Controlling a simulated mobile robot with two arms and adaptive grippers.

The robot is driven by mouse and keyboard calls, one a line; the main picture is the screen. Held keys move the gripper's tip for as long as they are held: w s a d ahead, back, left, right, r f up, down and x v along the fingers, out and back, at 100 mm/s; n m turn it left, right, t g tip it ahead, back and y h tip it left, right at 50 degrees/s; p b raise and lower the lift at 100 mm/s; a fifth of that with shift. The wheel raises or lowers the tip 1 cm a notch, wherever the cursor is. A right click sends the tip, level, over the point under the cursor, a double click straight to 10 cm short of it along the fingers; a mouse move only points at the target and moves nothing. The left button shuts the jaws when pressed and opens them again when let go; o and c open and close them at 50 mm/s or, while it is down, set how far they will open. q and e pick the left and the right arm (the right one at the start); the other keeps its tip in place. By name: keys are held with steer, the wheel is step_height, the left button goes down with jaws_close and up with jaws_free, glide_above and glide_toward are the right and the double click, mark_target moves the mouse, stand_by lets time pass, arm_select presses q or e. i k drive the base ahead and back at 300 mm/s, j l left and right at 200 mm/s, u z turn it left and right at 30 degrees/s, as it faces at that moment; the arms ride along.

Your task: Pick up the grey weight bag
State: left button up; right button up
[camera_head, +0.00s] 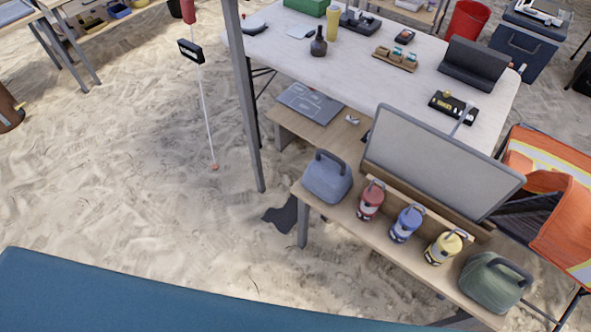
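A grey weight bag (327,179) with a dark grey handle on top stands upright at the left end of a low wooden bench (393,238). It looks slightly bluish. A grey-green bag (490,284) of similar shape, also with a handle, stands at the right end of the same bench. Neither of my grippers is in view, and nothing is touching the grey bag.
Red, blue and yellow lantern-like canisters (406,224) stand between the bags. A grey panel (440,165) rises behind them. A metal post (246,110) stands left of the bench. An orange chair (550,190) is at right. Open sand (130,180) lies left.

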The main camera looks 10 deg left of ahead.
mark_target(328, 176)
steer(key=i+j+z, duration=0.2)
steer(key=j+z, duration=0.2)
steer(key=i+j+z, duration=0.15)
steer(key=j+z, duration=0.15)
steer(key=z, duration=0.15)
